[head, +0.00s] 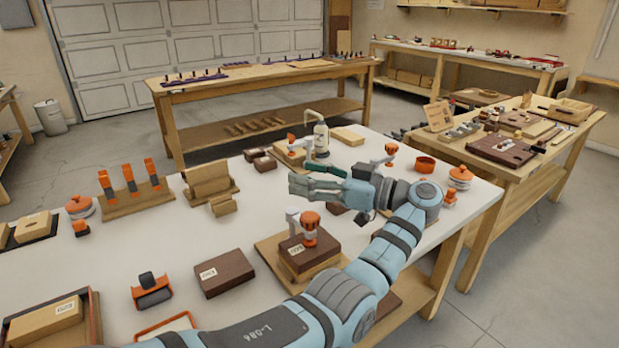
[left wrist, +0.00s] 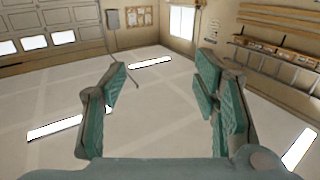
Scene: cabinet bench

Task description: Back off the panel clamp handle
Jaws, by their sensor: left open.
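A clamp with a round orange handle (head: 310,222) and a pale frame stands over stacked wooden blocks (head: 308,258) on a board at the table's middle front. Two similar orange-handled clamps stand farther back, one at the right (head: 391,150) and one near the bottle (head: 291,138). The frames do not show which is the panel clamp. My left gripper (head: 308,180) is above the table behind the front clamp, fingers pointing left and apart from its handle. In the left wrist view the gripper (left wrist: 163,88) is open and empty; no clamp shows there. My right gripper is not visible.
A pump bottle (head: 321,138) stands behind my left gripper. An orange ring (head: 425,164) and a lidded orange jar (head: 460,176) stand at the right. A rack with orange-topped pieces (head: 132,192) stands at the left. A dark block (head: 224,273) lies left of the front clamp.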

